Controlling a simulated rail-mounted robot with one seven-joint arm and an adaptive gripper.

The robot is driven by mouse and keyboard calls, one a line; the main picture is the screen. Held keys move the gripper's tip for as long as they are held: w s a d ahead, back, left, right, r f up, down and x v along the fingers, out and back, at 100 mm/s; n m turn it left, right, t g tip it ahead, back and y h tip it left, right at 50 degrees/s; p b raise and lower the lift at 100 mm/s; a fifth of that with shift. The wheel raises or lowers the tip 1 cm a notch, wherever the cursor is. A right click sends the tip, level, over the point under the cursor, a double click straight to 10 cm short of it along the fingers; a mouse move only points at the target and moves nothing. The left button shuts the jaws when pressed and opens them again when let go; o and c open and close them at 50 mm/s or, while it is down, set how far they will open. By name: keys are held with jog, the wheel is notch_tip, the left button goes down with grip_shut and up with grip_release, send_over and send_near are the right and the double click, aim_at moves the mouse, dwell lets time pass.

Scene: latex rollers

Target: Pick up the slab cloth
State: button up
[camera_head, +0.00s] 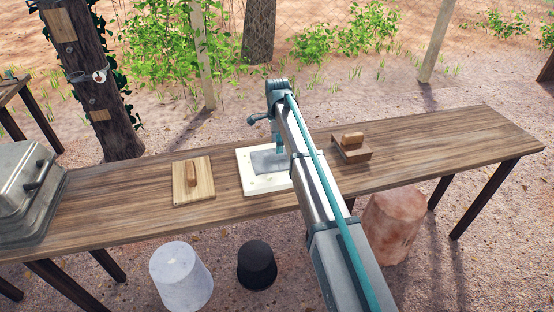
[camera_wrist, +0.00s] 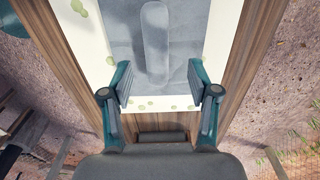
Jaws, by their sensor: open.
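The slab cloth (camera_head: 266,163) is a flat grey sheet lying on a white slab (camera_head: 249,184) in the middle of the wooden table. In the wrist view, the grey cloth (camera_wrist: 190,40) has a raised rounded ridge along its middle, and green-speckled white slab (camera_wrist: 92,45) shows around it. My gripper (camera_wrist: 160,83) is open and empty, its two teal-and-grey fingers spread over the near part of the cloth and slab, with the ridge's near end lying between and ahead of them. In the head view, my gripper (camera_head: 279,148) hangs just above the cloth, and my arm hides the slab's right side.
A wooden board with an upright handle (camera_head: 205,182) lies left of the slab. A wooden block with a handle (camera_head: 351,154) sits to the right. A metal case (camera_head: 25,190) stands at the table's left end. The table's right end (camera_head: 460,138) is clear.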

aim_at(277, 158)
jog(key=shift+s+f+p, duration=0.2)
jog(key=shift+f+p, duration=0.25)
jog(key=shift+f, duration=0.2)
jog(key=shift+f+p, duration=0.6)
jog(key=shift+f, duration=1.25)
grip_shut()
